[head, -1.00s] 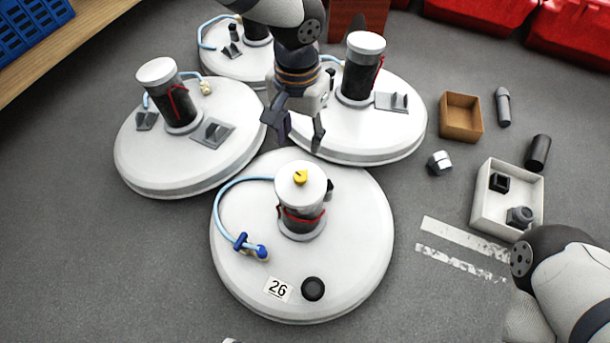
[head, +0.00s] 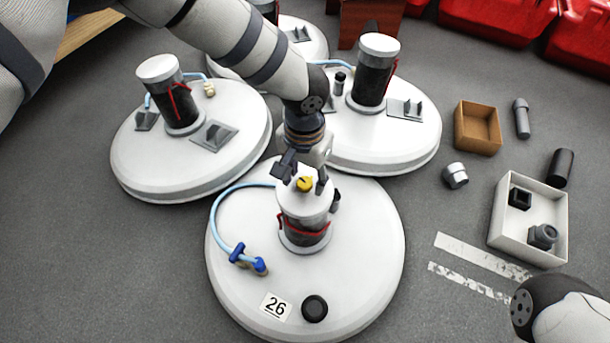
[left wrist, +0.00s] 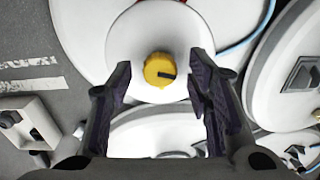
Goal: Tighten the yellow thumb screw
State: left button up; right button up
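The yellow thumb screw (head: 304,184) sits on the white cap (head: 304,201) of the dark canister (head: 303,233) on the front tank lid (head: 359,280). In the left wrist view the yellow thumb screw (left wrist: 160,69) shows a dark mark on its face. My left gripper (head: 304,180) is at the canister's top, close behind the screw. In the left wrist view the left gripper's fingers (left wrist: 163,90) are spread wide and empty, with the screw showing between and beyond the tips. I cannot tell that either finger touches it. My right gripper is not in view.
A blue hose (head: 222,215) curves along the front lid's left. A white box (head: 497,226) and brown box (head: 478,145) lie right. Bare floor lies left of the front lid.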

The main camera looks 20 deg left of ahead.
pick_arm(q)
grip_shut()
jog(key=shift+r+m+p, duration=0.1)
jog(key=shift+m+p, duration=0.2)
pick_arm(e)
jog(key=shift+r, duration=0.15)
pick_arm(q)
jog(key=shift+r+m+p, duration=0.1)
jog(key=shift+m+p, duration=0.55)
jog(key=shift+m, duration=0.35)
jog(key=m, duration=0.2)
jog(key=shift+m+p, duration=0.4)
jog(key=m, duration=0.4)
jog(key=shift+p, duration=0.35)
jog(key=shift+m, duration=2.4)
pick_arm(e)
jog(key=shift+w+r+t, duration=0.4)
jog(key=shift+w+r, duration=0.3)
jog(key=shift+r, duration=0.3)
